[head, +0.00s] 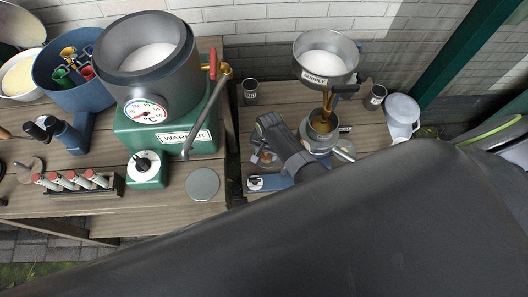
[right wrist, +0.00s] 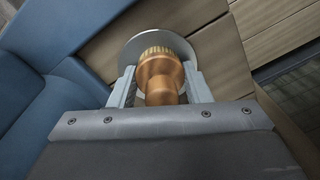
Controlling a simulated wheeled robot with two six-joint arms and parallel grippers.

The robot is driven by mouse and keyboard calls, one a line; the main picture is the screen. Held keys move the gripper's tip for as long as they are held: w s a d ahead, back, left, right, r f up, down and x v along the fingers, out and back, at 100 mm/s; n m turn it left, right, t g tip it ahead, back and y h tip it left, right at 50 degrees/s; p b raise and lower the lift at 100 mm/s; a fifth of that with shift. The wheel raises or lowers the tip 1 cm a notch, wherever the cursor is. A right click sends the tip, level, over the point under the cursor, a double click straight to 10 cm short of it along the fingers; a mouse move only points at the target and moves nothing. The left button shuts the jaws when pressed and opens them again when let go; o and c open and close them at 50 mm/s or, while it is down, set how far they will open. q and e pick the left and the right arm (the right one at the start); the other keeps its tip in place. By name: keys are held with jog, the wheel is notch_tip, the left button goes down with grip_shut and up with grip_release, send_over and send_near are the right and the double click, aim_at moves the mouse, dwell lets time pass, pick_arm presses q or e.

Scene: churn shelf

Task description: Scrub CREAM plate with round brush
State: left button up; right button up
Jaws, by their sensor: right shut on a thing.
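My right gripper (right wrist: 158,84) is shut on the round brush (right wrist: 160,72), which has a copper-brown body and pale bristles. The bristle end points at a round grey-white plate (right wrist: 131,50); whether it touches cannot be told. In the head view my right gripper (head: 264,150) is over the blue base at the right bench, with the brush mostly hidden. No CREAM lettering is readable, so I cannot tell if this plate bears it. Another grey plate (head: 343,151) shows right of the golden spout. My left gripper is not in view.
A SUPPLY hopper (head: 326,62) stands above the spout and a metal cup (head: 322,124). A green WARMER pot (head: 148,52) stands left, with a grey disc (head: 202,184) before it. Two small cups and a white jug (head: 402,112) stand nearby. A rack (head: 66,184) holds vials.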

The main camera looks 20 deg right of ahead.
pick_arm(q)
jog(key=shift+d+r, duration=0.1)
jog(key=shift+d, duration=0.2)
pick_arm(e)
jog(key=shift+s+d+f, duration=0.1)
jog(key=shift+s+d, duration=0.05)
jog(key=shift+d, duration=0.3)
jog(key=shift+w+a, duration=0.3)
jog(key=shift+a, duration=0.4)
jog(key=shift+w+a, duration=0.3)
jog(key=shift+a, duration=0.35)
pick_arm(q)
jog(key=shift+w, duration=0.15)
pick_arm(e)
jog(key=shift+a, duration=0.35)
